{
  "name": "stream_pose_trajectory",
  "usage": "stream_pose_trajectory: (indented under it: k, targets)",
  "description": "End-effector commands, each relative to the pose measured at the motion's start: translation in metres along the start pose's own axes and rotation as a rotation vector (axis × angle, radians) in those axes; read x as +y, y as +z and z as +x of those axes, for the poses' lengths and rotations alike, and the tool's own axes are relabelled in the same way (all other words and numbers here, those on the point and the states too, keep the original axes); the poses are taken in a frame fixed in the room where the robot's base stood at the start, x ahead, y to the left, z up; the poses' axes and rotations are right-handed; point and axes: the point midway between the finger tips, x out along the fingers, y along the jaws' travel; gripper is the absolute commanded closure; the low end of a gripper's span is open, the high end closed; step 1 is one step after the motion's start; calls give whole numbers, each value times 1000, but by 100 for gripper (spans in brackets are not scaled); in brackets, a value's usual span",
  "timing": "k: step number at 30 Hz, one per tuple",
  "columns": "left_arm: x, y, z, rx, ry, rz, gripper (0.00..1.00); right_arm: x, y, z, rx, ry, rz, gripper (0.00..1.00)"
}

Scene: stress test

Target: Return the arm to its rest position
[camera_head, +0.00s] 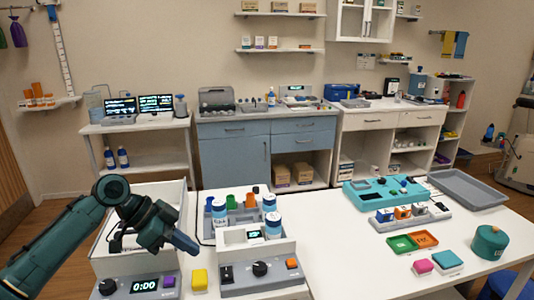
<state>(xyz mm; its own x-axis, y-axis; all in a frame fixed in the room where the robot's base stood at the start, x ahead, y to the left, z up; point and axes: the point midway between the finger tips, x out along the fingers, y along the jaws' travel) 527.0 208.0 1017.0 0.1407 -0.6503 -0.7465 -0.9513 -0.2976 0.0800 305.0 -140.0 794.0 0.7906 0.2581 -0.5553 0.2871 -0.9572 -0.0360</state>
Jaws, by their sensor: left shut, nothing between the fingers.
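My left arm comes in from the lower left, dark green, bent at a joint near the white open-topped box. My left gripper (184,242) is shut and empty, its fingers pointing right and slightly down. In the picture it overlaps the right side of the white box (172,192), left of the device with bottles. I cannot tell its exact height above the box. My right gripper is not in view.
Below the gripper stand a grey timer panel (140,286) and a yellow block (199,280). A white device (262,275) with blue-capped bottles (219,212) is close on the right. The white table's middle (335,250) is clear; a teal device (380,192) lies further right.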

Motion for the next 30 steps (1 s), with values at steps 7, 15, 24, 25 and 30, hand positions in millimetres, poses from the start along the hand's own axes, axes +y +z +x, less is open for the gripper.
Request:
stream_pose_trajectory:
  k: [7, 15, 24, 25, 30]
  targets:
    - [88, 55, 108, -144, -26, -123, 100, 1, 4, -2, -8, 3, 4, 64]
    - [176, 107, 142, -218, -233, -419, 100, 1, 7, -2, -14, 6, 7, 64]
    - [234, 160, 108, -295, -496, -760, 100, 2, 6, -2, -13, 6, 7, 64]
    - [238, 164, 103, -302, -521, -791, 100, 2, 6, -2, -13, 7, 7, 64]
    - [257, 187, 81, -333, -647, -919, 100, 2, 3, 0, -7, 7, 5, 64]
